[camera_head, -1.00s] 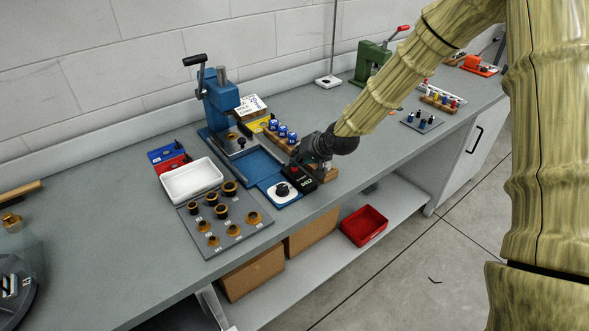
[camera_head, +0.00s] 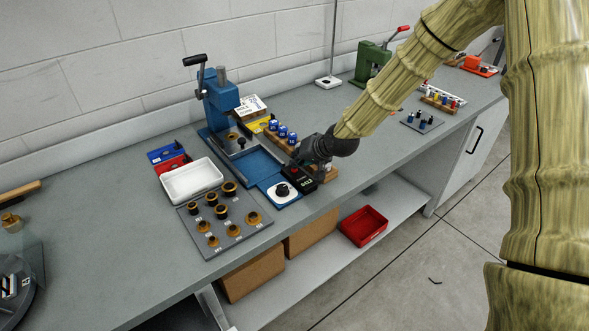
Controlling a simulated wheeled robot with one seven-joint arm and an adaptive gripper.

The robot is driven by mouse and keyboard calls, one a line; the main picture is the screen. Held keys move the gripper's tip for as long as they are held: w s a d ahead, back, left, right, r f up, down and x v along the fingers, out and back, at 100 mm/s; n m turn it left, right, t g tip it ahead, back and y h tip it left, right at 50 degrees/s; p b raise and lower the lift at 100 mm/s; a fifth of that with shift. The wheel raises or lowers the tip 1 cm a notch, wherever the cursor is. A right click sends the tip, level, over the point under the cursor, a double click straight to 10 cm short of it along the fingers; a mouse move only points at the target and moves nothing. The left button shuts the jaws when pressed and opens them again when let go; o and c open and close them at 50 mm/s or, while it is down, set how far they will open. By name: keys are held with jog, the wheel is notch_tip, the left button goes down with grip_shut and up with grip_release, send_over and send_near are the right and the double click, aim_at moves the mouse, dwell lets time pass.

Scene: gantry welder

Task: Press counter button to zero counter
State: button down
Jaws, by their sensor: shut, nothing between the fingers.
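The counter is a small black box (camera_head: 307,184) with a red spot on its top and a display too small to read surely. It sits at the front edge of the bench, right of a white plate with a black knob (camera_head: 283,191). My gripper (camera_head: 296,162) is shut and empty, pointing down and left just over the back of the counter. I cannot tell whether its tips touch the button. The gripper hides part of the counter's far side.
A blue press (camera_head: 220,99) with a blue tray stands behind the counter. Blue-topped parts in a wooden rack (camera_head: 281,132) lie behind my gripper. A white bin (camera_head: 191,181) and a grey plate with rings (camera_head: 225,240) are to the left.

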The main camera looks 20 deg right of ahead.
jog(key=shift+f, duration=0.2)
jog(key=shift+r, duration=0.15)
dwell(0.4)
jog(key=shift+r+p, duration=0.55)
jog(key=shift+r, duration=0.2)
notch_tip(320, 180, up, 5)
jog(key=p, duration=0.3)
dwell(0.4)
jog(key=shift+f, duration=0.1)
dwell(0.5)
